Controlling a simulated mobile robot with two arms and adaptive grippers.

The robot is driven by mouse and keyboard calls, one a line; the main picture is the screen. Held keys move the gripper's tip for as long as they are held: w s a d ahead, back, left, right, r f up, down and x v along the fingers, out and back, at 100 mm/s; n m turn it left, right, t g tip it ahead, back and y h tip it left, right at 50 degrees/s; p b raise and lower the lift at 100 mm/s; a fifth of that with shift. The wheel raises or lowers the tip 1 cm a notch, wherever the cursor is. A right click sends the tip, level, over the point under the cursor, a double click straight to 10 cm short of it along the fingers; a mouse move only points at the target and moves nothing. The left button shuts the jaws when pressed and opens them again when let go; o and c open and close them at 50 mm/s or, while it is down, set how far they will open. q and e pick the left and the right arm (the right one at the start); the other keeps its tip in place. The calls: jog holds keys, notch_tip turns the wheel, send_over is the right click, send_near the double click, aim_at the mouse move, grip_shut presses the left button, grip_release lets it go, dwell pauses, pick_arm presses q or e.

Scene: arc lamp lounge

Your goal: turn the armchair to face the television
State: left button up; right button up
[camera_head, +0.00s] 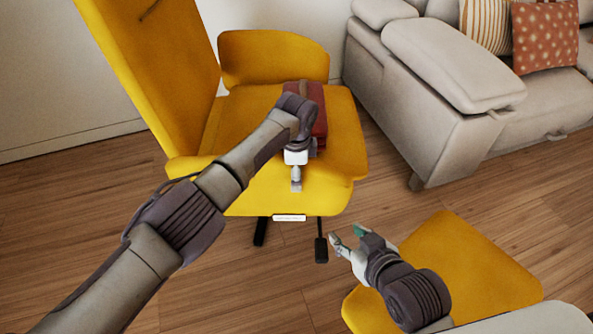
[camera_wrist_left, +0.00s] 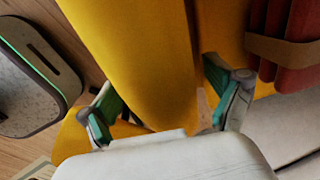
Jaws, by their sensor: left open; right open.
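The yellow armchair (camera_head: 340,130) stands in the middle of the head view, its tall back at the left and its seat opening to the right. My left gripper (camera_head: 296,180) is at the chair's near armrest, seen mostly from behind. In the left wrist view its open fingers (camera_wrist_left: 165,108) are on either side of the yellow armrest (camera_wrist_left: 135,60); contact cannot be told. A red strapped bundle (camera_head: 320,120) lies on the seat and also shows in the left wrist view (camera_wrist_left: 288,65). My right gripper (camera_head: 346,234) is open and empty above the floor. No television is in view.
A yellow ottoman (camera_head: 470,265) stands at the lower right, partly behind my right arm. A light grey sofa (camera_head: 400,110) with cushions stands right of the armchair, a narrow floor gap between. Wooden floor (camera_head: 70,210) is clear at the left. A wall is behind.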

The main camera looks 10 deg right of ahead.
pick_arm(q)
jog(key=r, duration=0.4)
jog(key=s+r, duration=0.1)
jog(key=r, duration=0.6)
jog(key=shift+s+a+r, duration=0.1)
jog(key=shift+s+r, duration=0.1)
jog(key=shift+r, duration=0.15)
